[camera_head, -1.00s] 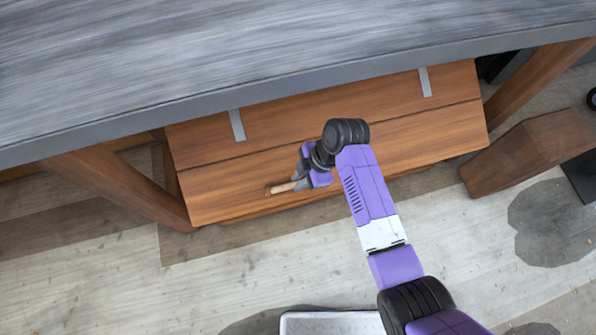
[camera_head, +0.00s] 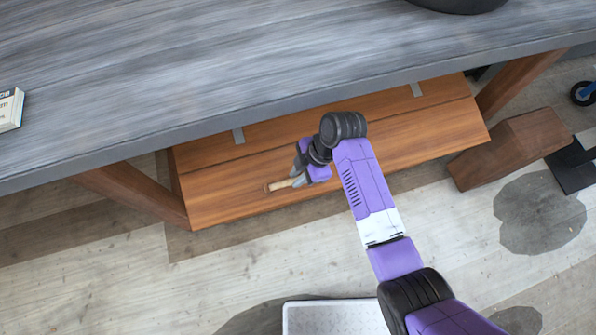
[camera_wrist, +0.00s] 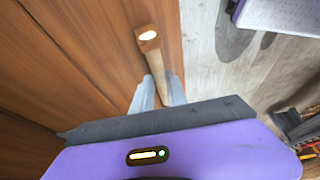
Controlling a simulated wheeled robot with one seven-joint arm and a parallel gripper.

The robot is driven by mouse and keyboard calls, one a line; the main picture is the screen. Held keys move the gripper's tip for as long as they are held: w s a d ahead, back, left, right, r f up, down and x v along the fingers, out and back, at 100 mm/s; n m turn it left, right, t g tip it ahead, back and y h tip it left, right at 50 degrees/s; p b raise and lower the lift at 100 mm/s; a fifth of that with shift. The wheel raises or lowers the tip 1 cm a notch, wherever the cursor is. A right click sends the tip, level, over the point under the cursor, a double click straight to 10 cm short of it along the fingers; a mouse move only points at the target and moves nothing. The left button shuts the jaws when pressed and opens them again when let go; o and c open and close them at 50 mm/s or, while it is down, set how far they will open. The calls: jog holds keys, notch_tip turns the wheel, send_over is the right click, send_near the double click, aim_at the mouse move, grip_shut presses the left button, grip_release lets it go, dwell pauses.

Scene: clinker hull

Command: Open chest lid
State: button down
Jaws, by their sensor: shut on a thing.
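The wooden chest lid (camera_head: 420,143) lies under the grey table, brown planks with two metal strips near its back edge. A light wooden handle (camera_head: 279,186) sits near the lid's front edge. My gripper (camera_head: 298,178) is at the handle, its fingers shut on it. In the wrist view the handle (camera_wrist: 158,62) runs between my two grey fingers (camera_wrist: 158,92), with its square end block beyond them. The chest body below the lid is mostly hidden, and my arm covers part of the lid.
The grey table top (camera_head: 250,70) overhangs the back of the lid. Wooden table legs (camera_head: 130,195) stand at either side. A wooden block (camera_head: 510,148) is at the right. A white tray (camera_head: 335,318) lies on the floor in front; pale floor is clear at left.

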jog(key=shift+w+a+r+t, duration=0.3)
jog(key=shift+w+r, duration=0.3)
jog(key=shift+w, duration=0.25)
jog(key=c, duration=1.3)
grip_release()
jog(key=shift+f, duration=0.1)
jog(key=shift+s+d+f, duration=0.1)
jog(key=shift+s+f, duration=0.05)
jog(key=shift+p+v, duration=0.55)
jog(key=shift+v, duration=3.35)
